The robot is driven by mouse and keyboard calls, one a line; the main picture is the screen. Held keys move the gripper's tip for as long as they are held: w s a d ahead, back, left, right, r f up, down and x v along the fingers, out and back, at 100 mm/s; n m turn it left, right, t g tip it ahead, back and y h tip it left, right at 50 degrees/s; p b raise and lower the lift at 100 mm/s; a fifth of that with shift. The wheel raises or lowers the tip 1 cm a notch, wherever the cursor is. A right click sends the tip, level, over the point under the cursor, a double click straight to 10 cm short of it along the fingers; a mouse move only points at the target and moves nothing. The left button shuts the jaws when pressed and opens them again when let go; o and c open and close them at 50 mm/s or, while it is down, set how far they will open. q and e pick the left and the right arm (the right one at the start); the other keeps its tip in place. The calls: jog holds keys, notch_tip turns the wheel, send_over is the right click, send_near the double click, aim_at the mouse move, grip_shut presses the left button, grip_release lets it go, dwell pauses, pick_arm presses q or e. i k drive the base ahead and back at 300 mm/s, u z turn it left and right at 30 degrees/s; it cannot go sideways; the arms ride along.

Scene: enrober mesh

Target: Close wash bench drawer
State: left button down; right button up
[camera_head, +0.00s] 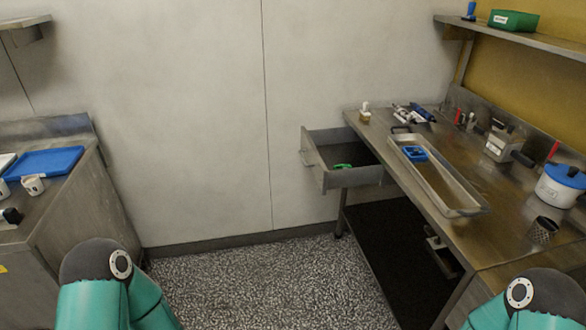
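The wash bench drawer (355,178) is pulled out to the left from under the steel bench (482,227) on the right side. It is open at the top, and a small green item (342,166) lies inside. Its front panel with a handle (306,158) faces left, toward the bare wall side. Parts of my two teal arms show at the bottom left and bottom right corners, both well apart from the drawer. Neither of my grippers is in the picture.
A long steel tray (463,206) with a blue item (414,153) lies on the bench. A blue-lidded pot (561,185) stands at the right. Another counter (75,192) with a blue board (46,162) is at left. The speckled floor (262,285) between is clear.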

aim_at(322, 149)
jog(key=u, duration=0.25)
jog(key=i, duration=1.75)
jog(key=z, duration=0.75)
jog(key=k, duration=0.8)
jog(key=z, duration=0.15)
jog(key=i, duration=0.85)
jog(key=u, duration=0.1)
